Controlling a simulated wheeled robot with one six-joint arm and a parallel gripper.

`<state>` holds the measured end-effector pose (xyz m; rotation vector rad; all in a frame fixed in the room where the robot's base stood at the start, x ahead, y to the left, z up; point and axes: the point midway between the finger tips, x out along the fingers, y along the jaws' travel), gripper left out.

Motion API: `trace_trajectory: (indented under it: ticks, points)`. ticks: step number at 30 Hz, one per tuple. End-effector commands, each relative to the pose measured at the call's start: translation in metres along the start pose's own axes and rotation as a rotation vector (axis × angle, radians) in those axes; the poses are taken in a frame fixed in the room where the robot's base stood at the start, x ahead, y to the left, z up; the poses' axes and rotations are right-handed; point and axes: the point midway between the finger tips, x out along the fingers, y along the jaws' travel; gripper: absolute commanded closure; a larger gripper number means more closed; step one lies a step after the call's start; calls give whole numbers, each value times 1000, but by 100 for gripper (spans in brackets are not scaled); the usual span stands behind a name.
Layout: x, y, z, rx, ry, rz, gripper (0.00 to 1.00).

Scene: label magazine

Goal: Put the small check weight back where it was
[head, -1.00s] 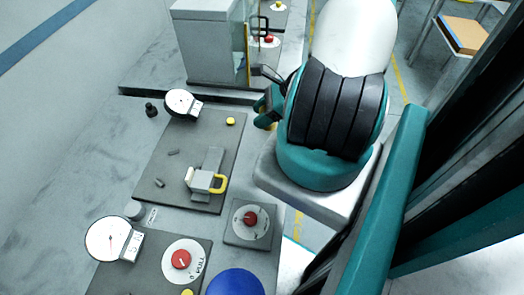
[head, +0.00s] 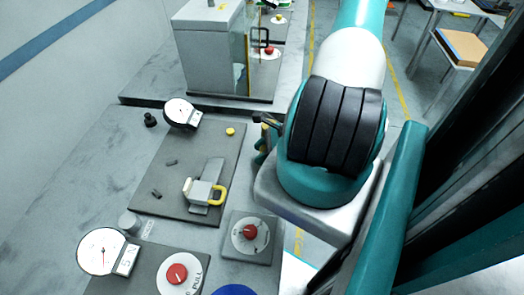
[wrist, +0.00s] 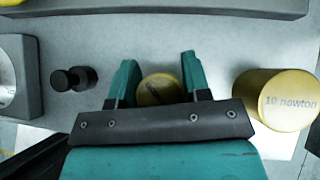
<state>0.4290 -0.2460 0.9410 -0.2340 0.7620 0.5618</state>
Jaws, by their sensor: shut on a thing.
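A small round yellow weight (wrist: 155,90) sits between the two teal fingers of my gripper (wrist: 158,78) in the wrist view. The fingers are shut on it, and a dark slot or mark shows on its face. A larger yellow cylinder marked "10 newton" (wrist: 275,98) is to the right of my gripper, apart from it. In the head view my gripper (head: 265,140) is at the right edge of the dark fixture plate, mostly hidden behind my wrist. The place where the small weight stood cannot be told from these frames.
In the wrist view a small black knobbed piece (wrist: 73,79) lies left of my gripper.

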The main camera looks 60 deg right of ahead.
Motion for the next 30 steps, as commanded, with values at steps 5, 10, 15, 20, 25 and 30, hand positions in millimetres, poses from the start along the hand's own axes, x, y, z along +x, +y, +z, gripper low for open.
trace_trajectory:
  ticks: [5,10,15,20,25,30]
  points:
    - [0,0,0,0,-1,0,100]
    - [4,0,-4,0,-1,0,100]
    - [8,0,-8,0,-1,0,100]
    - [8,0,-8,0,-1,0,100]
    - [8,0,-8,0,0,1,31]
    - [8,0,-8,0,0,1,31]
